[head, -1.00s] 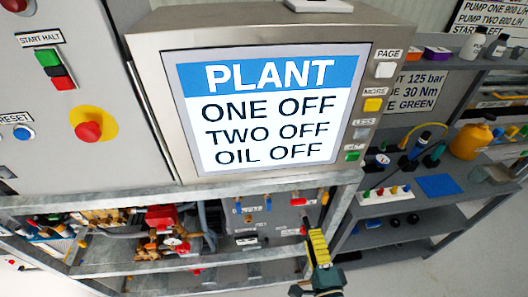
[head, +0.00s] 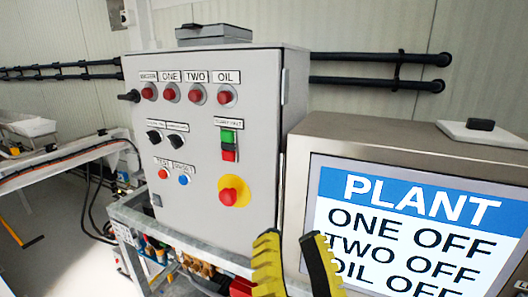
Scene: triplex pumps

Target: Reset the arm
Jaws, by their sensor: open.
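My gripper (head: 292,238) shows at the bottom of the head view, right of centre. Its two yellow-and-black fingers point upward with a clear gap between them, so it is open. Nothing is held between the fingers. The fingers appear in front of the lower right part of the grey control cabinet (head: 212,105) and the left edge of the plant screen (head: 400,225). The rest of my arm is below the picture edge.
The cabinet carries several red lamps, a green and red start/halt switch (head: 229,145), a blue button (head: 183,180) and a red stop knob on yellow (head: 233,192). Black pipes (head: 370,69) run along the wall. A bench (head: 60,165) stands at left, with open floor below it.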

